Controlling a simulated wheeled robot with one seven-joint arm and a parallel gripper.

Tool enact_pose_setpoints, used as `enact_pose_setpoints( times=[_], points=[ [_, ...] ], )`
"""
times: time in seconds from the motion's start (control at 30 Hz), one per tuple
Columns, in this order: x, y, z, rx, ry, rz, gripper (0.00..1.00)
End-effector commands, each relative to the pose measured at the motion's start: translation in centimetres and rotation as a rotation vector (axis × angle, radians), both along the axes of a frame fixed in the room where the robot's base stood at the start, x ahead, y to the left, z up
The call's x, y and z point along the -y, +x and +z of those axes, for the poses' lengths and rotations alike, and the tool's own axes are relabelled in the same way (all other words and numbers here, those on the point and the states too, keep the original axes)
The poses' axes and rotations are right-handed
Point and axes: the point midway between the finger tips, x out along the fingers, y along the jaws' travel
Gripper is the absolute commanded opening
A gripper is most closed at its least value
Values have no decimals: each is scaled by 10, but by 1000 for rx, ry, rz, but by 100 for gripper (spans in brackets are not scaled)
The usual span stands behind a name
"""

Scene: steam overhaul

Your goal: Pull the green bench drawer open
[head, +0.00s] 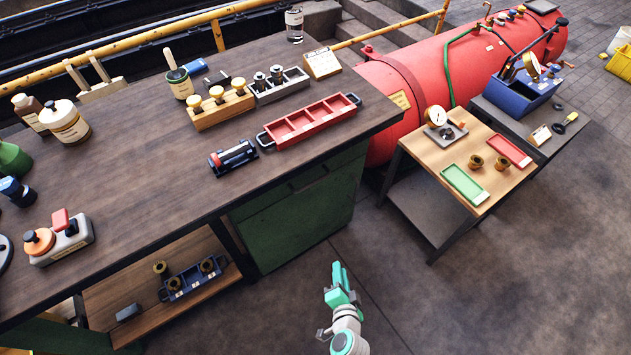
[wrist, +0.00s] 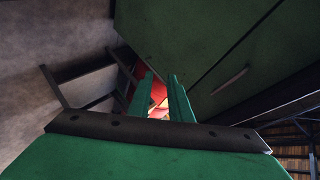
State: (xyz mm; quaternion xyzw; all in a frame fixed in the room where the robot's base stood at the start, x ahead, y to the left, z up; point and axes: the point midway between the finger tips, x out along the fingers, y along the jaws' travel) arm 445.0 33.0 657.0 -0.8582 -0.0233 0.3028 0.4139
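The green bench drawer (head: 275,203) is the upper front of the green cabinet under the right end of the workbench. It looks shut, flush with the cabinet front. A slim dark handle (head: 309,180) shows on it. In the wrist view, the drawer front (wrist: 262,72) is at upper right, with its thin handle (wrist: 230,82) right of the fingers. My gripper (head: 338,268) is over the floor in front of the cabinet, apart from the handle. In the wrist view, its two green fingers (wrist: 161,76) are parallel with an empty gap between them.
The workbench top (head: 130,180) holds trays and tools. Left of the cabinet is an open lower shelf (head: 125,300) with brass parts. A small wooden-topped table (head: 430,158) and a red tank (head: 400,80) stand to the right. The floor (head: 440,310) right of my gripper is clear.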

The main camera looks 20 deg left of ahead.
Motion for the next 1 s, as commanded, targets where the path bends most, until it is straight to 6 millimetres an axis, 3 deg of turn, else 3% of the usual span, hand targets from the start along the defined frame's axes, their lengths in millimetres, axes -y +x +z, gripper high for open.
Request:
enact_pose_setpoints(
  times=[0.03,0.17,0.4,0.6,0.7,1.0],
  points=[
    [-5,23,2,-5,56,13,18],
    [-25,70,12,-35,215,70,18],
    [-59,143,61,-63,475,217,18],
    [-73,173,99,-67,594,312,18],
    [-76,179,107,-69,619,333,18],
    [-101,198,104,-71,627,344,18]
  ],
)
